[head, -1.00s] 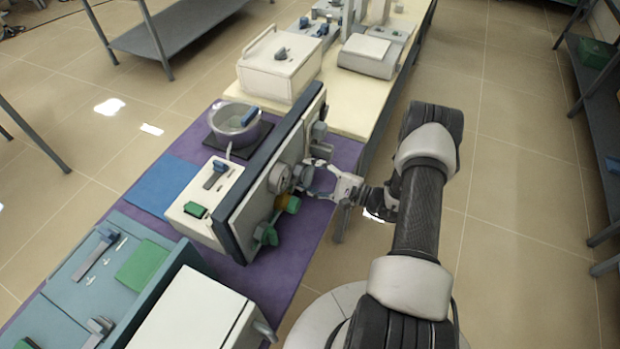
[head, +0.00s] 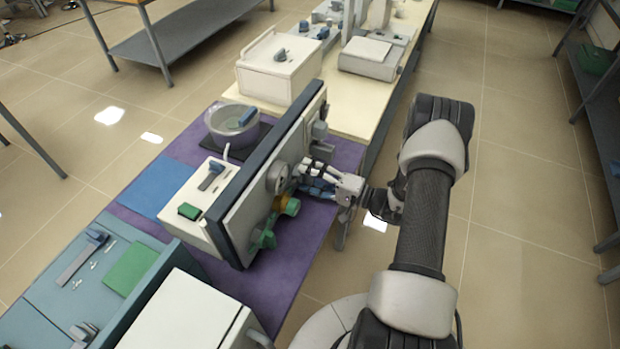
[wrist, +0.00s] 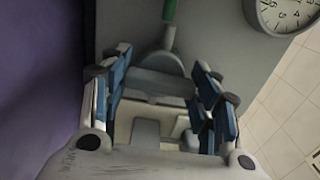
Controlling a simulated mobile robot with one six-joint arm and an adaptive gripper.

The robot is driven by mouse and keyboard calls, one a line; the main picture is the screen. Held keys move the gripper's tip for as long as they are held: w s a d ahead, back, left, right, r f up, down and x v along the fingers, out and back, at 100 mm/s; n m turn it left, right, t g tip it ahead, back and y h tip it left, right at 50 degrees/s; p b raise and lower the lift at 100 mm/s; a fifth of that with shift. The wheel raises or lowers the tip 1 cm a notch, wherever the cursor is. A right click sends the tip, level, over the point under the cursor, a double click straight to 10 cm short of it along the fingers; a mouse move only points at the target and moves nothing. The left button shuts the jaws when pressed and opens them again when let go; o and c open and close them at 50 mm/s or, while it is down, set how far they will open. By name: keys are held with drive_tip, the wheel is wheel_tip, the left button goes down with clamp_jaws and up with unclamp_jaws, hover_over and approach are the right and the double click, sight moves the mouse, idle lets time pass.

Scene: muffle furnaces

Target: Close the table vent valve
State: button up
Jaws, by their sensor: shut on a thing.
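The upright panel (head: 262,180) stands on the purple mat and carries valves and a round gauge (head: 277,178) on its right face. My gripper (head: 303,176) is at that face, just right of the gauge. In the wrist view my fingers (wrist: 162,82), with blue pads, are on either side of a grey valve part (wrist: 158,84) and shut on it. A rounded grey fitting (wrist: 164,63) with a green stem (wrist: 169,11) shows beyond it. The fingers hide much of the valve in the head view, so its exact handle angle cannot be told.
The gauge also shows in the wrist view (wrist: 288,12). A pot (head: 222,136) and a white box (head: 277,74) stand behind. Open floor lies to the right.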

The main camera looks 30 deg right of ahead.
idle(0.5)
drive_tip(key=o, duration=1.1)
drive_tip(key=v, duration=1.2)
